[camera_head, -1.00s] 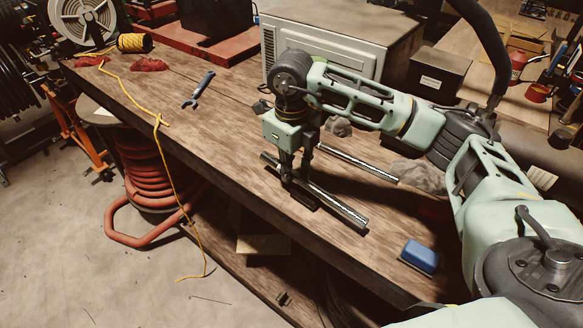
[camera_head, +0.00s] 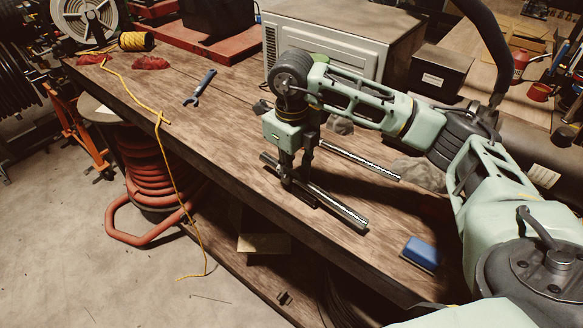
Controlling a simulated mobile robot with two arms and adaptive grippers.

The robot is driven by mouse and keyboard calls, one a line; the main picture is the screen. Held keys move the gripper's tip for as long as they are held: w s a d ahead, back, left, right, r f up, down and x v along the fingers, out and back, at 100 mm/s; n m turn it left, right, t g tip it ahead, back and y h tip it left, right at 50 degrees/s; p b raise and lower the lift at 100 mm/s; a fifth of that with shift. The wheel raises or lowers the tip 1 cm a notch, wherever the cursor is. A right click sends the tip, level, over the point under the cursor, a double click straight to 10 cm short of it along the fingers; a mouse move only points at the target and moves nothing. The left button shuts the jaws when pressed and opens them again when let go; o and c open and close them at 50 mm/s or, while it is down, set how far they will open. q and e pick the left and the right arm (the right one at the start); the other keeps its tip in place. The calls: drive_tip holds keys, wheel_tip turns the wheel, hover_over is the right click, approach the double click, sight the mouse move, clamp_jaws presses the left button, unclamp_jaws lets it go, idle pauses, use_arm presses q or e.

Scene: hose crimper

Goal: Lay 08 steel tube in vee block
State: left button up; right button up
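A steel tube (camera_head: 337,208) with a bright near end lies slantwise on or just above a low dark block (camera_head: 301,196), which looks like the vee block. The block is mostly hidden by the tube and fingers, so I cannot tell whether the tube is fully seated. My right gripper (camera_head: 296,176) points down at the tube, left of its middle, with its fingertips at the tube. A gap shows between the fingers higher up, but their grip on the tube is unclear. A second steel tube (camera_head: 360,162) lies behind, roughly parallel. My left gripper is not in view.
A blue box-like object (camera_head: 420,253) lies near the bench's front edge. A large pale machine (camera_head: 335,50) and grey lumps (camera_head: 418,172) stand behind.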

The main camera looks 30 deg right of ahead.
drive_tip(key=o, duration=0.4)
drive_tip(key=shift+d+f, duration=0.15)
drive_tip(key=shift+f, duration=0.5)
drive_tip(key=shift+c, duration=0.2)
drive_tip(key=shift+o, duration=0.2)
drive_tip(key=shift+w+d, duration=0.15)
drive_tip(key=shift+w, duration=0.05)
drive_tip(key=shift+r, duration=0.1)
drive_tip(key=shift+r, duration=0.1)
